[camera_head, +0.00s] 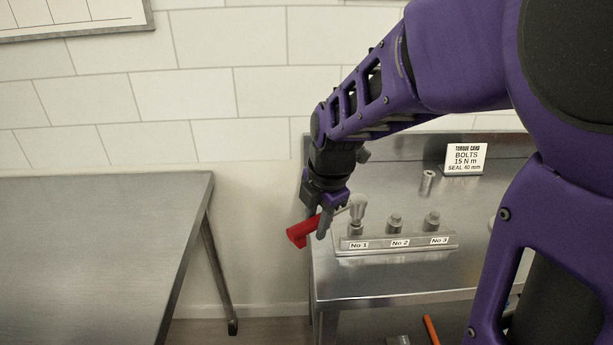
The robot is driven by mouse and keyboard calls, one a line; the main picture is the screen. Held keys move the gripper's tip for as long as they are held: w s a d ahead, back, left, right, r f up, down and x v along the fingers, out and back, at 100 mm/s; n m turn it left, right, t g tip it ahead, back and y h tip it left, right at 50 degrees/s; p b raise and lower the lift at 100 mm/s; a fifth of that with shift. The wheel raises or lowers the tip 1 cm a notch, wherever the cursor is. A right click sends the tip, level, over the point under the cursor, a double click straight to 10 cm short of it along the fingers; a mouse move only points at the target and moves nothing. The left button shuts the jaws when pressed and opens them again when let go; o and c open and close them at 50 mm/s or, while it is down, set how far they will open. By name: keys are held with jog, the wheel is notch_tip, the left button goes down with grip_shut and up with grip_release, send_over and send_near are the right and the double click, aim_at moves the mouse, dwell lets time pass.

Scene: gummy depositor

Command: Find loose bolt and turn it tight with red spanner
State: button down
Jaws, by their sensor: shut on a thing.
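My gripper (322,217) is shut on the red spanner (299,234) at the left end of the bench. The red handle points down and left. A pale metal end (357,206) reaches right to bolt No 1; I cannot tell whether it is seated around the bolt or only over it. Bolt No 1 (355,229) is partly hidden by that end. Bolt No 2 (395,222) and bolt No 3 (432,220) stand upright on the labelled metal block (400,247), with nothing on them. I cannot see which bolt is loose.
The block sits on a steel bench (340,280). A small metal cylinder (428,182) and a torque card (466,158) stand behind it. An orange rod (431,330) shows lower down. A separate bare steel table (90,250) is at left, with a gap between.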

jog(key=shift+f, duration=0.15)
jog(key=shift+b+x, duration=0.85)
jog(key=shift+x, duration=0.05)
jog(key=shift+s+d, duration=0.1)
jog(key=shift+s, duration=0.05)
jog(key=shift+w+a+m, duration=0.45)
jog(key=shift+w+m, duration=0.35)
jog(key=w+d+m+h, duration=0.1)
jog(key=w+m, duration=0.3)
jog(key=m, duration=0.1)
jog(key=w+d+m+h, duration=0.1)
jog(key=w+m, duration=0.3)
jog(key=m, duration=0.1)
jog(key=w+d+m+h, duration=0.1)
jog(key=w+m, duration=0.4)
jog(key=shift+w+d+m+g, duration=0.15)
jog(key=shift+d+m+g, duration=0.15)
jog(key=shift+d+g, duration=0.1)
